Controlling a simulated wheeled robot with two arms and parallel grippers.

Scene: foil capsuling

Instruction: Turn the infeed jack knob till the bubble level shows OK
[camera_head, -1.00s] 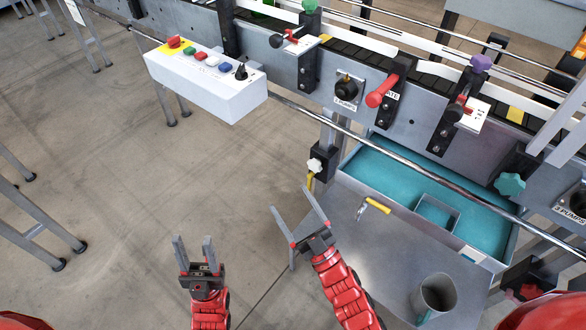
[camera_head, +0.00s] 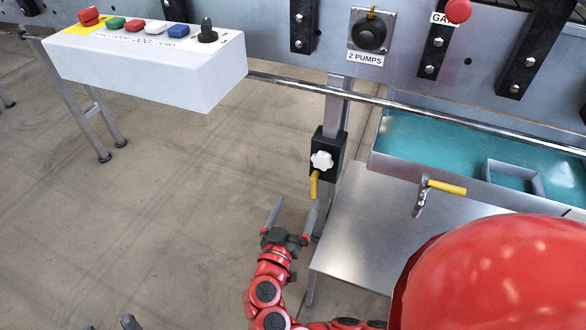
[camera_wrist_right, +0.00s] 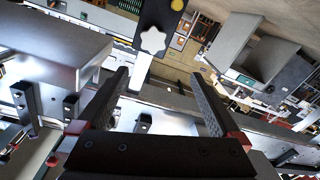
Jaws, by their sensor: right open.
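The white star-shaped jack knob (camera_head: 321,160) sits on a black block on a grey leg under the conveyor, with a yellow handle (camera_head: 314,184) just below it. My right gripper (camera_head: 295,205) is open and empty, below and slightly left of the knob, apart from it. In the right wrist view the knob (camera_wrist_right: 153,40) shows beyond the open fingers (camera_wrist_right: 161,76), roughly centred between them. My left gripper (camera_head: 110,325) shows only its fingertips at the bottom edge, spread apart. I cannot make out a bubble level.
A white control box (camera_head: 150,70) with coloured buttons is at upper left. A metal rail (camera_head: 400,107) runs along the conveyor. Right of the knob are a teal tray (camera_head: 400,140), a grey table (camera_head: 345,230) and a yellow-handled tap (camera_head: 440,187).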

